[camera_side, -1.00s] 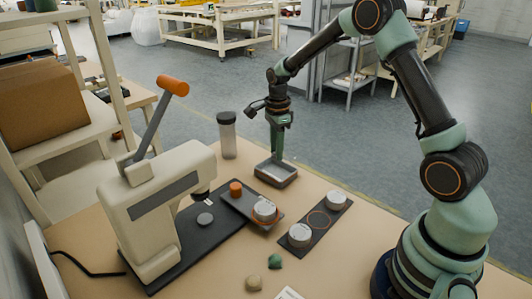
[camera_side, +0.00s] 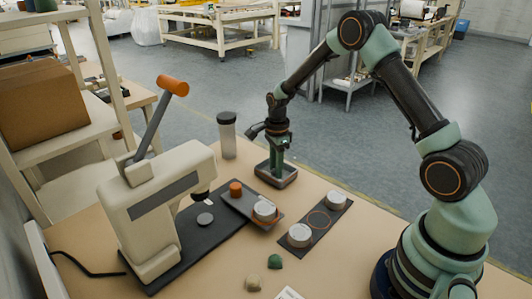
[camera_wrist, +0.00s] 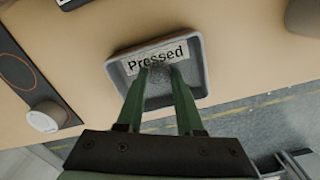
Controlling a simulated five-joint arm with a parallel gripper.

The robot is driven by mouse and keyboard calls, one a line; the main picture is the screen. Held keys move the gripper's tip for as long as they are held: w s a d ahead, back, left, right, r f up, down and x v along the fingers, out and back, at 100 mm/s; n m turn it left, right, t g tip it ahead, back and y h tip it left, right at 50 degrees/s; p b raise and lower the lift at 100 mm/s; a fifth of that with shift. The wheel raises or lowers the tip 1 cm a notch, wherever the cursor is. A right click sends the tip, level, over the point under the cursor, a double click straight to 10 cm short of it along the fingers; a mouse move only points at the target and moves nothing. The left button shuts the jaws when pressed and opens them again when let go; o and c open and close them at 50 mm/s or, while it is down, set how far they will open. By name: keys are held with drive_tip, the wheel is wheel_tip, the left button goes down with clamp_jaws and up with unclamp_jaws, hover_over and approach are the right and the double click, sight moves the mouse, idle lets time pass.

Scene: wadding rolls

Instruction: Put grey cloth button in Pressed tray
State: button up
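The Pressed tray (camera_side: 291,181) is a small grey, shallow open tray near the far edge of the table. Its label reads "Pressed" in the wrist view, where its rim (camera_wrist: 203,75) is seen from above. My gripper (camera_side: 277,168) points down with its green fingertips low inside the tray. In the wrist view, my gripper (camera_wrist: 160,72) has its fingertips on either side of a small speckled dark grey piece, which appears to be the grey cloth button (camera_wrist: 159,71). The fingers partly hide it, and I cannot tell whether it touches the tray floor.
A cream press (camera_side: 160,200) with an orange-knobbed lever stands left. A dark tray (camera_side: 235,205) holds an orange piece and a white tin. A dark strip (camera_side: 322,222) holds two more tins. A clear, dark-lidded jar (camera_side: 228,140) stands left of the Pressed tray.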

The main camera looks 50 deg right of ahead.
drive_tip(key=shift+o, duration=1.2)
drive_tip(key=shift+r, duration=0.15)
wheel_tip(320, 180, up, 17)
drive_tip(key=s+a+n+t, duration=0.1)
drive_tip(key=s+a+n, duration=0.1)
drive_tip(key=a+n, duration=0.15)
drive_tip(key=s+a+r+n+t, duration=0.2)
drive_tip(key=s+a+r+n, duration=0.1)
drive_tip(key=s+n, duration=0.4)
drive_tip(key=s+a+r+n+t, duration=0.2)
drive_tip(key=s+a+r+n, duration=0.2)
drive_tip(key=s+n, duration=0.4)
drive_tip(key=shift+s+n+t, duration=0.25)
drive_tip(key=shift+n+t, duration=0.05)
drive_tip(key=shift+n, duration=1.75)
drive_tip(key=shift+r, duration=0.1)
